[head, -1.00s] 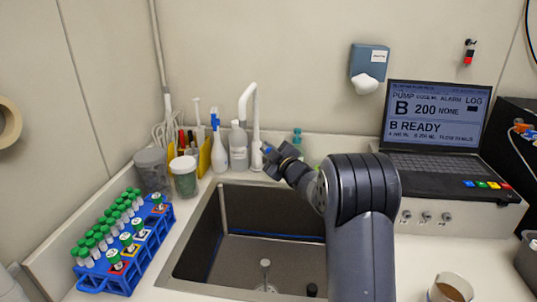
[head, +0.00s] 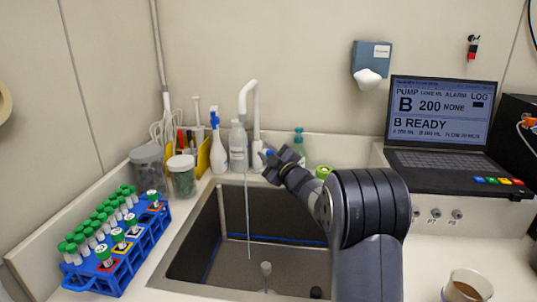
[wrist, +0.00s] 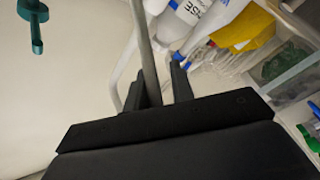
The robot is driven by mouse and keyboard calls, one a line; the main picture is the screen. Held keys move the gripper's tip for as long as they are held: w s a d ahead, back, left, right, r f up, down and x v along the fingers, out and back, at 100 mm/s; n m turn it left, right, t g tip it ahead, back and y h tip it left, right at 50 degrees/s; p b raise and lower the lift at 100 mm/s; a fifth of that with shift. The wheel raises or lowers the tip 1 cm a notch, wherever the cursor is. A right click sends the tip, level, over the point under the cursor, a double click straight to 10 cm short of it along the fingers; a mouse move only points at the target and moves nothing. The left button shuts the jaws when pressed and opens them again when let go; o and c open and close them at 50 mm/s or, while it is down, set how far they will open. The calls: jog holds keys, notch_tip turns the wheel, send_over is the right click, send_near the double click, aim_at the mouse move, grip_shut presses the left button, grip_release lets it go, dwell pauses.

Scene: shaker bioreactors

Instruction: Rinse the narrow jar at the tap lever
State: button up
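The tap (head: 250,95) is a white gooseneck at the back of the sink. A thin stream of water (head: 248,215) falls from it into the basin. The tap lever's blue tip (head: 268,153) shows beside my gripper (head: 268,160), low on the tap's right; I cannot tell if they touch. In the wrist view, the fingers of my gripper (wrist: 158,90) stand apart with the grey tap post (wrist: 148,65) beyond the gap. No jar shows between them. A small green-lidded container (head: 323,171) behind my arm is partly hidden; I cannot tell whether it is the narrow jar.
The sink (head: 205,225) is open below my arm. Wash bottles (head: 238,147) and lidded jars (head: 182,175) stand left of the tap. A blue tube rack (head: 135,262) is at the left. A laptop (head: 440,130) and a cup of brown liquid (head: 467,287) are at the right.

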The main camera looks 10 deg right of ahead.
jog(key=shift+o, duration=1)
jog(key=shift+s+a+r, duration=0.1)
jog(key=shift+a+r, duration=0.1)
jog(key=shift+s+d+f, duration=0.1)
jog(key=shift+d, duration=0.05)
jog(key=b+v, duration=0.1)
jog(key=v, duration=0.9)
jog(key=shift+s, duration=0.25)
